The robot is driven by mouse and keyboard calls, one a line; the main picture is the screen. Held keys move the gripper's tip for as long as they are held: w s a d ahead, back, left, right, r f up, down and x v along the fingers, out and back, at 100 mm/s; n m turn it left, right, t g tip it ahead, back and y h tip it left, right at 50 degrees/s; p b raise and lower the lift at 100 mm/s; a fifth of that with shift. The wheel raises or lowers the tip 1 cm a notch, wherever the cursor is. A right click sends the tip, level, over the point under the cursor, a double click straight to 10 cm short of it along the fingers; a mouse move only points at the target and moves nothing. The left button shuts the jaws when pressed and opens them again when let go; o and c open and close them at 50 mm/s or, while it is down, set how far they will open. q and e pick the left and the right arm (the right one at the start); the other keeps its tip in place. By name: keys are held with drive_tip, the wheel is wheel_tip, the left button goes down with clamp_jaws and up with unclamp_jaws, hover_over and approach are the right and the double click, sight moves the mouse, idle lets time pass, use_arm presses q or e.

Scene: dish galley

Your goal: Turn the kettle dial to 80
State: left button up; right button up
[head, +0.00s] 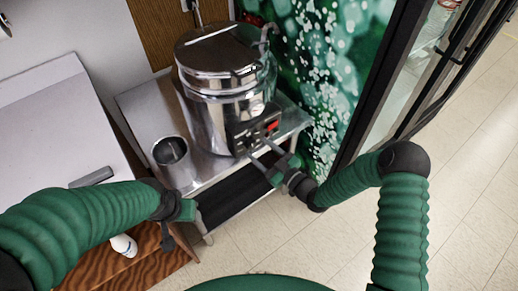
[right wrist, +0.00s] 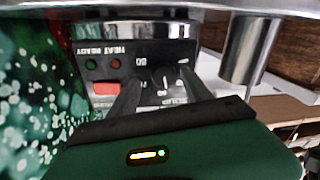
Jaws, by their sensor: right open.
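The kettle (head: 225,100) is a large, shiny steel pot with a lid, standing on a steel cart. Its dark control panel (head: 262,130) faces my right arm. In the right wrist view, the dial (right wrist: 162,82) is a dark shape on the panel, partly hidden by my fingers; its setting cannot be read surely. My right gripper (head: 257,149) is open at the panel, and its fingers (right wrist: 160,80) stand on either side of the dial. Contact cannot be told. My left gripper (head: 180,210) is low at the left, away from the kettle; its jaws are unclear.
A red switch (right wrist: 104,88) and two small lamps sit beside the dial. A steel cup (head: 173,162) stands on the cart (head: 205,160) left of the kettle. A white counter (head: 55,130) is at left; a dark-framed glass door (head: 385,90) is at right.

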drive_tip(key=shift+w+a, duration=0.3)
drive_tip(key=shift+a, duration=0.55)
drive_tip(key=shift+d, duration=0.3)
drive_tip(key=c, duration=0.9)
clamp_jaws()
drive_tip(key=shift+a+f+m+b, duration=0.1)
drive_tip(key=shift+f+m+b, duration=0.05)
drive_tip(key=shift+m+b, duration=0.3)
drive_tip(key=shift+m, duration=0.55)
use_arm(q)
drive_tip(key=shift+a+f, duration=0.35)
drive_tip(key=shift+f, duration=0.15)
use_arm(e)
drive_tip(key=o, duration=0.9)
unclamp_jaws()
